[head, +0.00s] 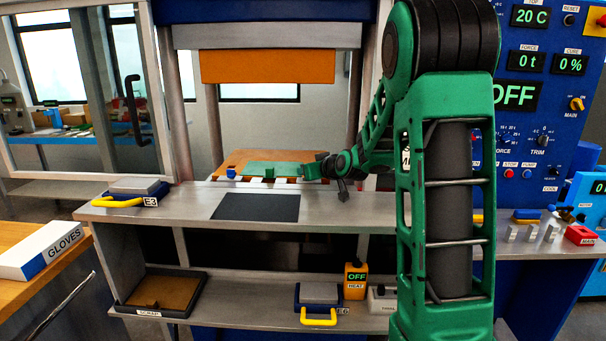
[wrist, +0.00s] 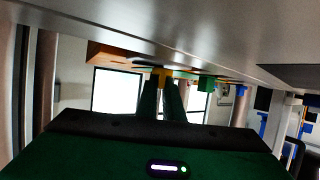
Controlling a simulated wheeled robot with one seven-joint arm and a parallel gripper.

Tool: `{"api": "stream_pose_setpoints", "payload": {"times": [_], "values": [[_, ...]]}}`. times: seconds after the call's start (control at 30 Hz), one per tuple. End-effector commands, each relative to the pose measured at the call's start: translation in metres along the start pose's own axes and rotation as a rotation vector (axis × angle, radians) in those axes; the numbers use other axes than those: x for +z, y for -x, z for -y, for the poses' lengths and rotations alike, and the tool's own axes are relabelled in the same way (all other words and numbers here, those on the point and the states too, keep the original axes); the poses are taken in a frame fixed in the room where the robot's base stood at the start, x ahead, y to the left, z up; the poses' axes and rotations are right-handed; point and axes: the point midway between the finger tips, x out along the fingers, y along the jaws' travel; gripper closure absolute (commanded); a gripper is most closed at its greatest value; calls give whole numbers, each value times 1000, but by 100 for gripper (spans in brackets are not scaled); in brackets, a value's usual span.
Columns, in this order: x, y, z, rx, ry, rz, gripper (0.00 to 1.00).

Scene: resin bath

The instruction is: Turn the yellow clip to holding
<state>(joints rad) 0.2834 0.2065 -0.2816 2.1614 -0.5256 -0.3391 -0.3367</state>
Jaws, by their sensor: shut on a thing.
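My gripper (head: 308,172) reaches left over the press bed, beside a green plate (head: 255,168). In the wrist view my gripper (wrist: 163,90) has its two dark green fingers close together, shut on a small yellow piece, which looks like the yellow clip (wrist: 161,75). The wrist picture is upside down. I cannot make out the clip in the head view; the fingers seem to hide it. Which way the clip is turned is too small to tell. A green block (wrist: 207,82) and a blue block (head: 231,173) are near it.
An orange press plate (head: 268,66) hangs above the bed. The steel bench (head: 185,205) in front has a dark mat (head: 256,207) and a yellow-handled block marked E3 (head: 135,191). A scrap tray (head: 160,291) and a heat box (head: 355,280) stand on the lower shelf.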

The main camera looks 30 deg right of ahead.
Motion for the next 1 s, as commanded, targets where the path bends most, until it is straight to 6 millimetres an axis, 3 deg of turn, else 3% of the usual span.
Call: {"api": "stream_pose_setpoints", "payload": {"times": [0.5, 1.0], "values": [[-2, -1, 1, -322, 135, -4, 100], [-2, 0, 3, -442, 186, -5, 100]]}}
